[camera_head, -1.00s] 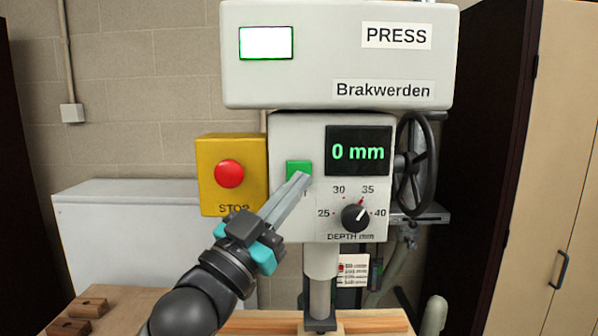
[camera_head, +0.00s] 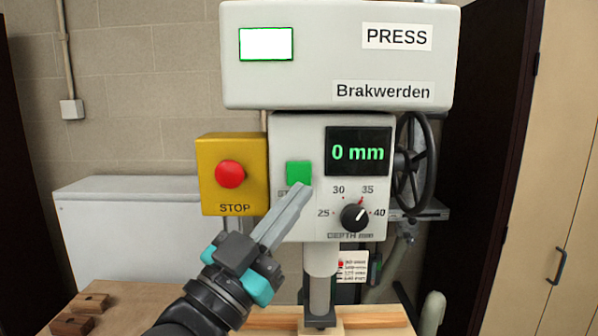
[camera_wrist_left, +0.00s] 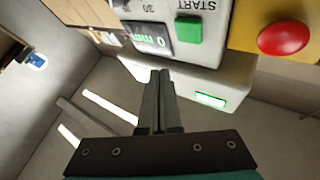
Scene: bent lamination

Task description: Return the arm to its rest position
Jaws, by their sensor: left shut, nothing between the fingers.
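My left gripper (camera_head: 303,192) is shut and empty, its two grey fingers together. In the head view its tips show just below the green start button (camera_head: 299,172) on the press front and cover part of its label. In the left wrist view the shut fingertips (camera_wrist_left: 161,74) lie below the green button (camera_wrist_left: 188,30), and a gap shows between them. The press (camera_head: 340,85) shows "0 mm" on its display (camera_head: 358,152). Its depth knob (camera_head: 355,217) points between 35 and 40. My right gripper is not in view.
A yellow box with a red stop button (camera_head: 229,174) is left of the press front. A handwheel (camera_head: 414,160) is on the right side. Wooden blocks (camera_head: 90,303) lie on the workbench at the lower left. A white cabinet (camera_head: 130,230) stands behind.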

